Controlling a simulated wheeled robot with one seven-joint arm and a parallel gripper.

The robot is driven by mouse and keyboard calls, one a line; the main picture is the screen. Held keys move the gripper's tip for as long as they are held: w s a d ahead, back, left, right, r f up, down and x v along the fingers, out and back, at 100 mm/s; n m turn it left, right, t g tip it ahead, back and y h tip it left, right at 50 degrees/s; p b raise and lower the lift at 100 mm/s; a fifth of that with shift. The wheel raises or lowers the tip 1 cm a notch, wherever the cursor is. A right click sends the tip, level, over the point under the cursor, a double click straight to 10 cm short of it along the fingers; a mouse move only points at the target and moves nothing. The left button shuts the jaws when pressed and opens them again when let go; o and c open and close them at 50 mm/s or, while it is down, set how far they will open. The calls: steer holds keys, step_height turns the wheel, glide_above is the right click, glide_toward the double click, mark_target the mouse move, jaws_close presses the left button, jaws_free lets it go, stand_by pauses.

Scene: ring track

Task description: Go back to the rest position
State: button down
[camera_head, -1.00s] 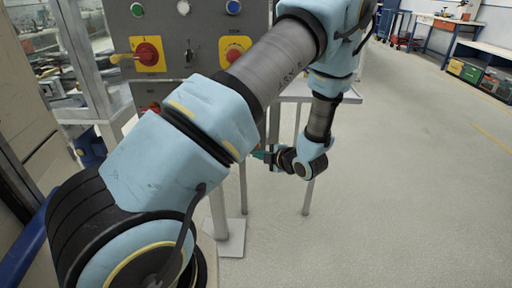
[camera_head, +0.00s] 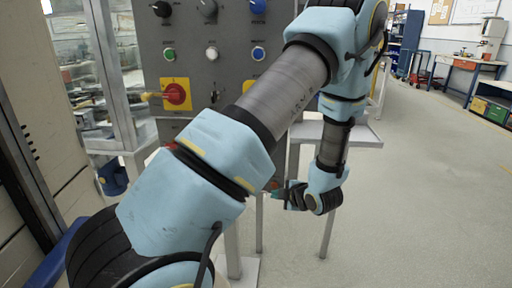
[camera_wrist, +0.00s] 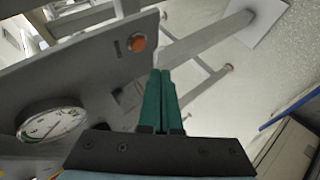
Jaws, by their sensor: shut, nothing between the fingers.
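My gripper (camera_wrist: 160,98) shows in the wrist view with its two green fingers side by side, shut and empty. In the head view my gripper (camera_head: 278,190) is small, at the end of my bent arm, low beside the grey control panel (camera_head: 228,50). In the wrist view the panel (camera_wrist: 80,75) lies left of the fingers, with an orange-red button (camera_wrist: 138,42) and a round white dial gauge (camera_wrist: 52,122). I cannot tell whether the fingertips touch anything. My arm hides part of the panel in the head view.
The panel carries a red knob on a yellow plate (camera_head: 176,94) and several buttons. A small grey shelf (camera_head: 350,132) on legs stands behind my forearm. A metal frame (camera_head: 108,75) stands at the left. The floor (camera_head: 430,200) at right is clear; workbenches are far back.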

steer(key=a+r+m+g+h+p, duration=0.2)
steer(key=r+m+h+p, duration=0.1)
steer(key=r+m, duration=0.3)
steer(key=a+r+m+g+h+p, duration=0.2)
steer(key=r+m, duration=0.1)
steer(key=r, duration=0.5)
steer(key=s+a+r+m+g+p, duration=0.4)
steer(key=s+a+r+m, duration=0.6)
steer(key=s+a, duration=0.3)
steer(key=shift+s+a+r+m+g+p, duration=0.25)
steer(key=shift+r+m+g+p, duration=0.1)
steer(key=shift+r, duration=0.45)
